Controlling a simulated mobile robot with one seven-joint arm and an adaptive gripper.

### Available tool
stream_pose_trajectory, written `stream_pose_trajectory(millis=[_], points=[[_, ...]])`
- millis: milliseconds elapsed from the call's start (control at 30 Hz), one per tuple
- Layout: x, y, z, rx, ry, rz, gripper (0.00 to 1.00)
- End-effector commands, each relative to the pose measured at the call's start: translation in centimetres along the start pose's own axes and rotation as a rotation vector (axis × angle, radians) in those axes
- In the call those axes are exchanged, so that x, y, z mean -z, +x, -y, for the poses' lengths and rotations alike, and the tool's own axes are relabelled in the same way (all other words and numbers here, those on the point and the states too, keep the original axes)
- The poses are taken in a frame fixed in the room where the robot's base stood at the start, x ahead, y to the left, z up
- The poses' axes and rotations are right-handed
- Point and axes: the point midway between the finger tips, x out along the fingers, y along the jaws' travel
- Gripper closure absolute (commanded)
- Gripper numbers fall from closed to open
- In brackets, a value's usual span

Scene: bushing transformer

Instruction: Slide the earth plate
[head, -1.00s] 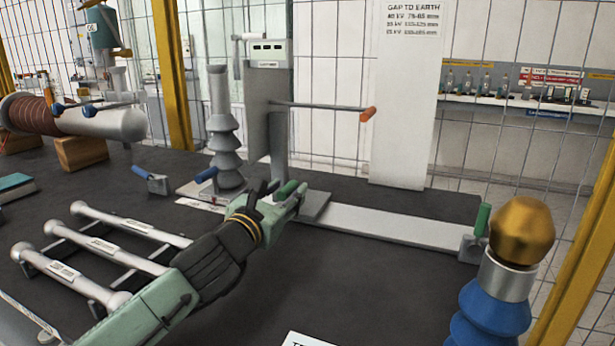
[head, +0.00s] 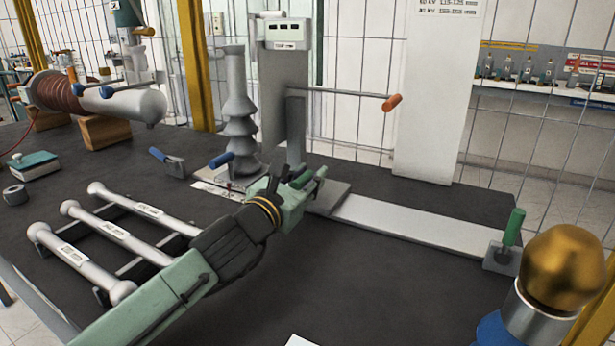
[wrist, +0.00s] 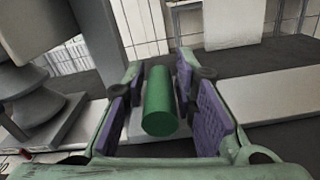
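The earth plate (head: 272,85) is a grey upright plate on a post, with a label box at its top. Its foot stands on a light flat rail (head: 420,224) that runs to the right. A green handle (head: 301,178) rises at the foot of the plate. My gripper (head: 292,188) is at this handle. In the wrist view the green handle (wrist: 160,102) stands between the two purple-padded fingers of my gripper (wrist: 162,108), with a visible gap on each side. The handle's lower end and the plate's foot are partly hidden by my gripper.
A grey ribbed bushing (head: 238,120) stands left of the plate. An orange-tipped rod (head: 350,93) sticks out right above the rail. A green-handled clamp (head: 511,235) sits at the rail's right end, near a gold-topped blue insulator (head: 563,268). Grey bars (head: 112,232) lie left of my arm.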

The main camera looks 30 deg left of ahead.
Motion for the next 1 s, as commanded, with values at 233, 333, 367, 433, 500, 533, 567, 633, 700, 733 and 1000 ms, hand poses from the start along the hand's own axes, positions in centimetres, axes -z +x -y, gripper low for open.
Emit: stream_pose_trajectory(millis=[233,333,367,433,500,533,567,633,700,733,1000], points=[[0.0,0.0,0.0,0.0,0.0,0.0,0.93],[0.0,0.0,0.0,0.0,0.0,0.0,1.0],[0.0,0.0,0.0,0.0,0.0,0.0,1.0],[0.0,0.0,0.0,0.0,0.0,0.0,1.0],[0.0,0.0,0.0,0.0,0.0,0.0,1.0],[0.0,0.0,0.0,0.0,0.0,0.0,1.0],[0.0,0.0,0.0,0.0,0.0,0.0,1.0],[0.0,0.0,0.0,0.0,0.0,0.0,1.0],[0.0,0.0,0.0,0.0,0.0,0.0,1.0],[0.0,0.0,0.0,0.0,0.001,0.0,1.0],[0.0,0.1,1.3,0.006,0.004,0.0,1.0]])
